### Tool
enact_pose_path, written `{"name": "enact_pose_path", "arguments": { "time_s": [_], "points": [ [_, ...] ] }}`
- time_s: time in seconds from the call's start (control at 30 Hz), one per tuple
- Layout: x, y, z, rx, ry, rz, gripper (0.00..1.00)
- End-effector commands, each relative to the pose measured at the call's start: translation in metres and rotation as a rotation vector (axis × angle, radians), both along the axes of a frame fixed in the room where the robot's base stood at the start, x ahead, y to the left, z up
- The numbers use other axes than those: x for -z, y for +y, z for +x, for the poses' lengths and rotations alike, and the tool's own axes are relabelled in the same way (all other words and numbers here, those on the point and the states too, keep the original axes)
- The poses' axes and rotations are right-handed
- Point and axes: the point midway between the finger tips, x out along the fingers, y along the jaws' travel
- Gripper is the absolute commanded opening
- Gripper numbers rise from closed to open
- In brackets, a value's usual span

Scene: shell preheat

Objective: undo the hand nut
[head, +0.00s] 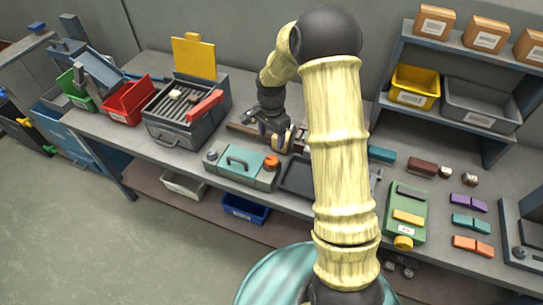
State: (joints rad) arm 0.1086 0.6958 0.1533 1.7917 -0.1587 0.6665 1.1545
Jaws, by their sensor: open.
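My gripper (275,133) is open above the middle of the workbench, pointing down. A tan, rounded piece (281,143) shows just below its fingers; I cannot tell whether they touch it. An orange knob (271,162) sits at the right end of a grey box with a teal lid (240,163), in front of my gripper. A yellow knob (403,242) is on the near end of a green box (407,205) at the right. I cannot tell which of these is the hand nut. My arm hides part of the bench.
A grill-like heater (186,110) with an open yellow lid stands left of my gripper. A red bin (127,100) is further left. A dark tray (297,176) lies beside the teal-lidded box. A shelf with a yellow bin (414,86) and a grey bin (480,104) stands at the right.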

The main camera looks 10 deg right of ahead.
Motion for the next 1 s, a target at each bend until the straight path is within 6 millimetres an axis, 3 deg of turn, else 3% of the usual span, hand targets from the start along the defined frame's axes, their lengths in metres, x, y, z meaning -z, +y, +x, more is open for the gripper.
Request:
{"name": "enact_pose_path", "arguments": {
  "time_s": [0.6,1.0],
  "points": [
    [0.100,0.000,-0.001,0.001,0.002,0.000,0.62],
    [0.113,0.000,0.000,0.001,-0.001,0.001,0.62]
  ]
}}
